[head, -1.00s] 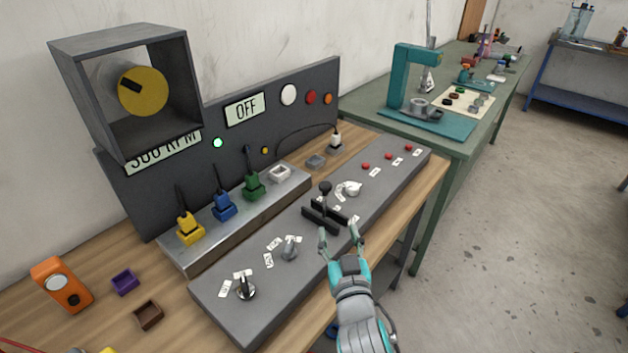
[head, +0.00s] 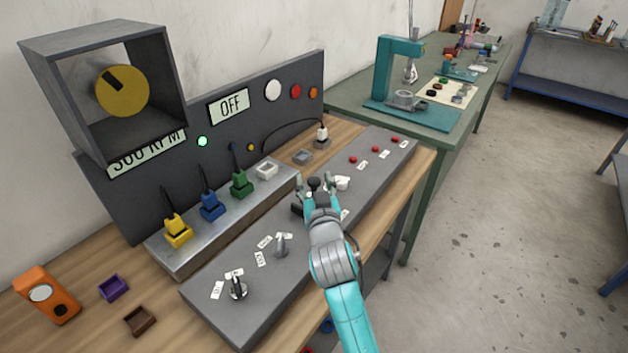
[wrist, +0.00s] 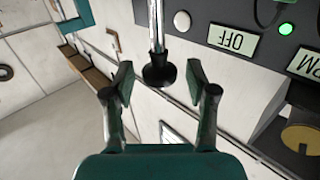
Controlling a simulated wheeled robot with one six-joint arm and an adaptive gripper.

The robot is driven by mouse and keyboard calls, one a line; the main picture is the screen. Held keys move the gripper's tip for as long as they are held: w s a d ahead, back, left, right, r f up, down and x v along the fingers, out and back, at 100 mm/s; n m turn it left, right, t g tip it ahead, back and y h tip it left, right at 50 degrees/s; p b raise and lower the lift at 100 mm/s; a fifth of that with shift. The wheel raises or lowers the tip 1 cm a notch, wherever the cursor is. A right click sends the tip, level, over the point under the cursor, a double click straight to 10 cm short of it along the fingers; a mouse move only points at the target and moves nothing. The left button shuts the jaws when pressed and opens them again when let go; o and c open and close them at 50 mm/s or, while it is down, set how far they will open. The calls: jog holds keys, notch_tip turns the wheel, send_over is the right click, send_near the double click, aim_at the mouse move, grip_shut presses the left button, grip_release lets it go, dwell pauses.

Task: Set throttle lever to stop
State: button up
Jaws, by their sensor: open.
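The throttle lever (head: 314,183) has a black knob on a metal rod and stands up from a black slotted base (head: 298,210) on the grey sloped panel. My gripper (head: 317,187) is open at the lever, its fingers on either side of the knob in the head view. In the wrist view, the lever's black knob (wrist: 159,73) shows between the two fingertips of my gripper (wrist: 160,80), with a gap on both sides. My gripper and arm hide much of the slot and the labels beside it.
Rotary knobs (head: 281,244) and red buttons (head: 378,153) sit on the same panel (head: 245,290). Yellow, blue and green plugs (head: 210,207) stand on a metal strip behind. The upright board has an OFF display (head: 229,106) and a lit green lamp (head: 202,141).

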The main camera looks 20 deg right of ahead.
jog(key=shift+w+d, duration=0.1)
jog(key=shift+w, duration=0.35)
grip_shut()
jog(key=shift+s+d, duration=0.1)
jog(key=shift+s, duration=0.05)
jog(key=shift+s+d+f, duration=0.3)
jog(key=shift+s+d, duration=0.2)
jog(key=shift+s, duration=0.2)
jog(key=shift+s+d+f, duration=0.25)
jog(key=shift+s+d, duration=0.3)
jog(key=shift+s, duration=0.15)
jog(key=shift+s+d+f, duration=0.3)
jog(key=shift+s+d, duration=0.2)
jog(key=shift+s, duration=0.2)
jog(key=shift+f, duration=0.1)
grip_release()
